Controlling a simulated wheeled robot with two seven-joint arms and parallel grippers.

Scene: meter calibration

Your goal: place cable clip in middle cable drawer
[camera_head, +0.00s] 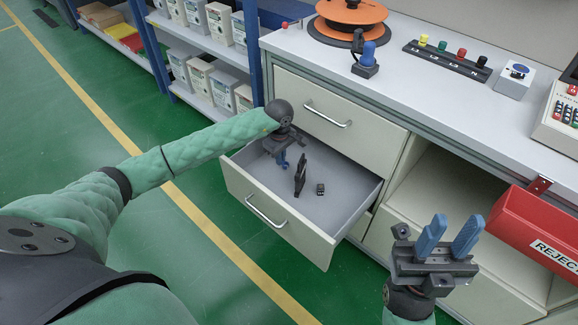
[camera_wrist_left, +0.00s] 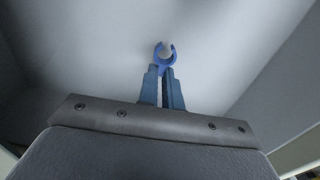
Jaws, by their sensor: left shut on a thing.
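The cable clip (camera_wrist_left: 158,61), a small blue C-shaped ring, sits between the fingertips of my left gripper (camera_wrist_left: 163,75) in the left wrist view. My left gripper (camera_head: 281,166) is shut on it and points down inside the open drawer (camera_head: 340,195), near its back left. In the head view the clip is too small to tell from the blue fingers. The drawer is pulled out below a closed drawer (camera_head: 335,105). My right gripper (camera_head: 459,222) is open and empty in front of the cabinet, left of the red bin.
The drawer holds a black tool-like thing (camera_head: 300,175) and a small black block (camera_head: 320,189). A red reject bin (camera_head: 535,225) hangs at the right. The counter (camera_head: 430,105) carries an orange reel (camera_head: 351,14) and a blue-knobbed device (camera_head: 367,58). Drawer floor at the front right is bare.

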